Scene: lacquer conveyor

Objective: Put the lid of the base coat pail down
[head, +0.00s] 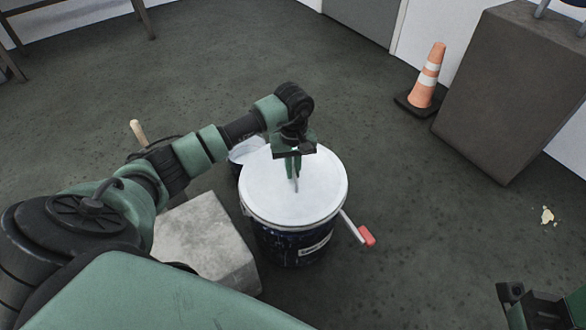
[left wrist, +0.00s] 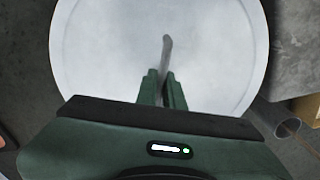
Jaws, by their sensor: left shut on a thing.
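The base coat pail (head: 290,240) is dark with a pale label and stands upright on the floor. Its round white lid (head: 270,190) covers the pail's top; I cannot tell whether it rests on the rim or hangs just above it. The lid fills much of the left wrist view (left wrist: 105,45). My left gripper (head: 293,174) points down over the lid's middle, shut on the lid's thin grey upright grip (left wrist: 167,50), which shows between the fingertips (left wrist: 161,76). My right gripper (head: 515,295) is partly in view at the lower right corner; its fingers are unclear.
A grey block (head: 205,240) stands left of the pail. Another container with a white top (head: 247,150) is behind it, partly hidden. A red-ended bar (head: 366,236) sticks out at the pail's right. A cone (head: 428,78) and a large dark box (head: 515,85) stand farther right.

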